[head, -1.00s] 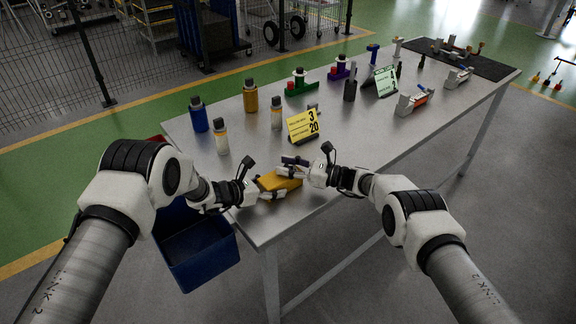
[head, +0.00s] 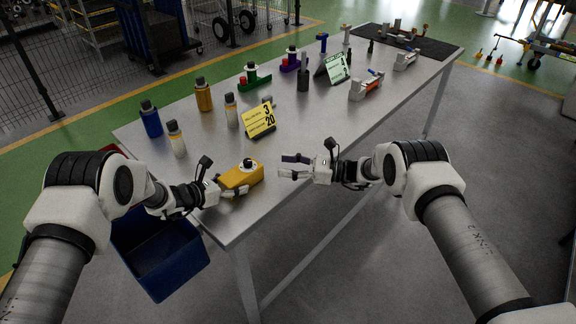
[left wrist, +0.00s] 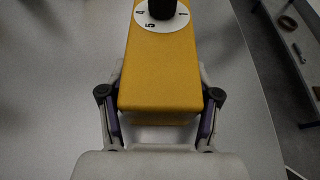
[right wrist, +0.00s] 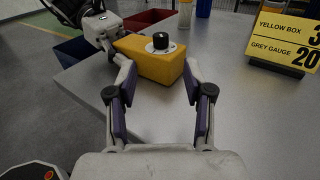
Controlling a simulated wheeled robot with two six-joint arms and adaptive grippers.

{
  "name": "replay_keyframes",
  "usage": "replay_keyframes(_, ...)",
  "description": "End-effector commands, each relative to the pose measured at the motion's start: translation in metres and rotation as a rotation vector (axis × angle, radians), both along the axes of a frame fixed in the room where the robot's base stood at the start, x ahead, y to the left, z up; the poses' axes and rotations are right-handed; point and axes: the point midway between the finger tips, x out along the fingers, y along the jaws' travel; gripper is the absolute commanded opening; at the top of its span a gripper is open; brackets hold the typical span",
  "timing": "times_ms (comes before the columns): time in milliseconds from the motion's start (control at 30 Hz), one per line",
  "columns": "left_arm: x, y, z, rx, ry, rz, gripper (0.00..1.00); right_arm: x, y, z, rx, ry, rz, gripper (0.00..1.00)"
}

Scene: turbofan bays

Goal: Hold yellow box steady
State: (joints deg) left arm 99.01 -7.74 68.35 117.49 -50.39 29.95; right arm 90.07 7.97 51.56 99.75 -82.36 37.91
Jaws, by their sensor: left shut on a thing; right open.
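The yellow box (head: 241,177) lies at the near left corner of the table, with a black knob on a white numbered dial on its top. In the left wrist view the yellow box (left wrist: 162,75) runs away from me between the fingers. My left gripper (head: 222,186) is shut on its near end. My right gripper (head: 285,166) is open and empty, to the right of the box and apart from it. In the right wrist view the box (right wrist: 150,62) shows beyond the open fingers (right wrist: 160,80).
A yellow sign (head: 258,121) reading yellow box 3, grey gauge 20 stands behind the box. Several bottles, including a blue one (head: 151,120), stand at the left. A blue bin (head: 160,262) is below the table's edge.

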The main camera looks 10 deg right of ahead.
Motion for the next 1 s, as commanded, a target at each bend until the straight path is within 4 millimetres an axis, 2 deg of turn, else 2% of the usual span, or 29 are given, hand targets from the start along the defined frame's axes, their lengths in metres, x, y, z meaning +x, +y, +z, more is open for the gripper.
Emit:
replay_keyframes(267,0.0,0.0,-0.001,0.001,0.002,0.001,0.13,-0.001,-0.001,0.0,-0.001,-0.003,0.001,0.51)
replay_keyframes(367,0.0,0.001,-0.001,0.001,0.002,0.001,0.13,0.001,-0.001,0.0,-0.015,-0.055,-0.009,0.51)
replay_keyframes(500,0.0,0.001,-0.001,0.001,0.002,0.001,0.13,-0.008,-0.002,-0.02,0.007,-0.093,-0.163,0.51)
replay_keyframes(667,0.0,0.0,-0.001,0.001,0.002,0.001,0.13,-0.029,0.007,-0.028,-0.001,-0.045,-0.352,0.51)
replay_keyframes(767,0.0,0.0,-0.001,0.001,0.002,0.001,0.12,-0.042,0.014,-0.024,-0.007,0.011,-0.413,0.51)
replay_keyframes(833,0.0,0.0,-0.001,0.001,0.002,0.001,0.12,-0.046,0.023,-0.013,-0.006,0.023,-0.412,0.51)
replay_keyframes(900,0.0,0.0,-0.001,0.001,0.002,0.001,0.12,-0.039,0.027,-0.002,-0.003,0.001,-0.406,0.51)
replay_keyframes(1000,0.0,0.0,-0.001,0.0,0.001,0.0,0.12,-0.031,0.035,-0.002,-0.002,-0.002,-0.403,0.51)
